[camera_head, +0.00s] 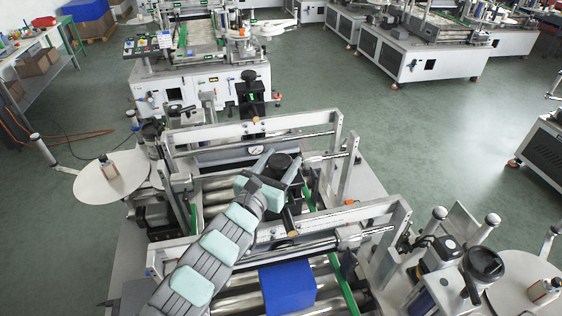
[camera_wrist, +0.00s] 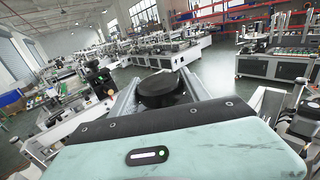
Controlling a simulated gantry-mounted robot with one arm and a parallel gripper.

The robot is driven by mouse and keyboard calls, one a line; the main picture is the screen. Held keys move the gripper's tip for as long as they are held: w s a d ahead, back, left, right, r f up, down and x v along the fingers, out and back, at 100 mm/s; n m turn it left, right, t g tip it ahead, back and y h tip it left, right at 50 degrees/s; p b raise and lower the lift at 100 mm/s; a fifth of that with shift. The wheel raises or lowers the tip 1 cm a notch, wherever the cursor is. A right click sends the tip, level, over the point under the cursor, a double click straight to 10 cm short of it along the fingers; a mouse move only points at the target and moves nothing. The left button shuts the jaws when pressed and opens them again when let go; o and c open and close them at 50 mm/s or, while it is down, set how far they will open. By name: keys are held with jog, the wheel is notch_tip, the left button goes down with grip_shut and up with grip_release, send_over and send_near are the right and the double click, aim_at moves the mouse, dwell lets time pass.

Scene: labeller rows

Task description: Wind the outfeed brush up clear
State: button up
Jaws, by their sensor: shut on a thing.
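A black round knob (camera_head: 281,160) stands over the roller bed of the nearest machine. My gripper (camera_head: 276,166) is shut around it, one finger on each side. In the wrist view the dark top of the knob (camera_wrist: 160,91) sits between the two silver fingers. A second black knob (camera_head: 251,79) on a dark upright post stands beyond the far crossbeam, apart from my gripper. I cannot make out the brush itself; my arm and the crossbeams cover the space below the held knob.
A blue box (camera_head: 287,289) lies on the rollers in front of the near crossbeam (camera_head: 285,230). The far crossbeam (camera_head: 250,130) carries a round gauge (camera_head: 257,150). Open green floor (camera_head: 440,140) lies to the right.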

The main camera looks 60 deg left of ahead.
jog(key=shift+w+f+n+g+y+b, duration=0.1)
jog(key=shift+n+g+y+b, duration=0.2)
jog(key=shift+b, duration=0.2)
